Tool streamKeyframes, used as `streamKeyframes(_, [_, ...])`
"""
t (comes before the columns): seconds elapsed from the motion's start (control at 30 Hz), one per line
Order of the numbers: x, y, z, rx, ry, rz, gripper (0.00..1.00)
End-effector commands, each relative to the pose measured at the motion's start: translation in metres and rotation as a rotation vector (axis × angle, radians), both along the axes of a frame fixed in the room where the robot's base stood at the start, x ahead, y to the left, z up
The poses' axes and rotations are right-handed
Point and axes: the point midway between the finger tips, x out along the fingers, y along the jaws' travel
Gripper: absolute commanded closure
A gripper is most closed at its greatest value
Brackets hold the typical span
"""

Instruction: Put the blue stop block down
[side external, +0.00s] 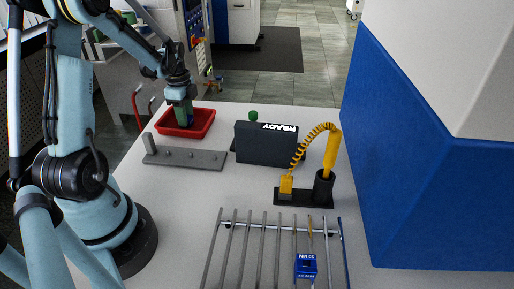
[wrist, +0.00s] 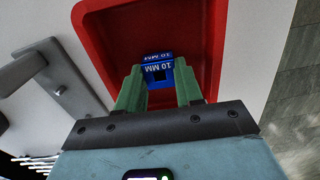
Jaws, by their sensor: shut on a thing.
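My gripper (side external: 184,121) is low over the red tray (side external: 207,124), at the back left of the white table. In the wrist view its green fingers (wrist: 160,92) are shut on a blue stop block (wrist: 155,70) marked "10 MM". The block is inside the outline of the red tray (wrist: 105,35). I cannot tell whether it touches the tray floor. A second blue block (side external: 306,266) with a white label sits on the metal rods at the front.
A grey bar with pegs (side external: 185,158) lies just in front of the tray. A dark "READY" sign (side external: 266,145) and a yellow coiled-cord device (side external: 328,155) stand to the right. A rack of metal rods (side external: 262,245) is at the front. A blue and white machine (side external: 430,170) borders the right.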

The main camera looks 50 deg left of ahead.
Motion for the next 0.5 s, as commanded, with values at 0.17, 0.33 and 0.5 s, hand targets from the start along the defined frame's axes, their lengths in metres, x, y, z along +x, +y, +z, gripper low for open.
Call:
streamKeyframes(0.17, [0.0000,-0.0001,-0.0035,0.000,0.000,0.000,1.00])
streamKeyframes(0.33, [0.0000,-0.0001,-0.0037,0.000,0.000,0.000,0.43])
streamKeyframes(0.5, [0.0000,-0.0001,-0.0036,0.000,0.000,0.000,0.39])
